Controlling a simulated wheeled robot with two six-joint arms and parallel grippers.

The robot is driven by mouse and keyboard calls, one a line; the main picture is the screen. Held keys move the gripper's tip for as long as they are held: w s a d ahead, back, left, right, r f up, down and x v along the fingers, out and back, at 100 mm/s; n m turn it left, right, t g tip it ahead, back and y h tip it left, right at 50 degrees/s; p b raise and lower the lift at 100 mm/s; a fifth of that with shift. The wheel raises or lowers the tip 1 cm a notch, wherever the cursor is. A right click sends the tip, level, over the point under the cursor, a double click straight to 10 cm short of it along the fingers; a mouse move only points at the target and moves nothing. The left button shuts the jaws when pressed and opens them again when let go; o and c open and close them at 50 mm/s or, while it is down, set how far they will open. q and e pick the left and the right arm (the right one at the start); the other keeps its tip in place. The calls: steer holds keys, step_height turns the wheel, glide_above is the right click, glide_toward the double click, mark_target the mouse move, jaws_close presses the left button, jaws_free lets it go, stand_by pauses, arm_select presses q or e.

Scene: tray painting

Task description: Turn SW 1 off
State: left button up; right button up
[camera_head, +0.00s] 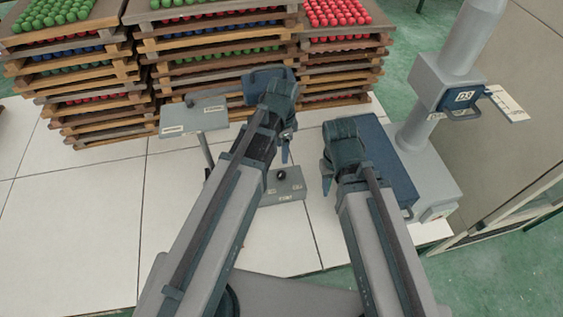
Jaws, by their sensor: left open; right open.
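A grey box with a round black knob (282,176) stands on the pale tiled floor between my two arms. It has small pale labels on its front, too small to read, so I cannot tell whether it is SW 1. My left gripper (286,150) is open above and just behind the knob, apart from it as far as I can see. My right gripper (326,184) is open to the right of the box, pointing down. My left arm hides the box's left part. The knob's setting cannot be made out.
A grey panel on a post (195,118) stands to the left. Stacked wooden trays (225,60) of green, blue and red balls fill the back. A grey column (440,85) with a blue-faced box and a long blue case (385,160) stand right. The left floor is clear.

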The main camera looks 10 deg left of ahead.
mark_target(282, 173)
arm_select(q)
step_height(282, 173, down, 14)
steer(key=b, duration=1.4)
steer(key=shift+w+a+r, duration=0.1)
steer(key=shift+w+r, duration=0.05)
steer(key=shift+r, duration=0.05)
steer(key=shift+r, duration=0.1)
steer(key=shift+c, duration=0.3)
jaws_close()
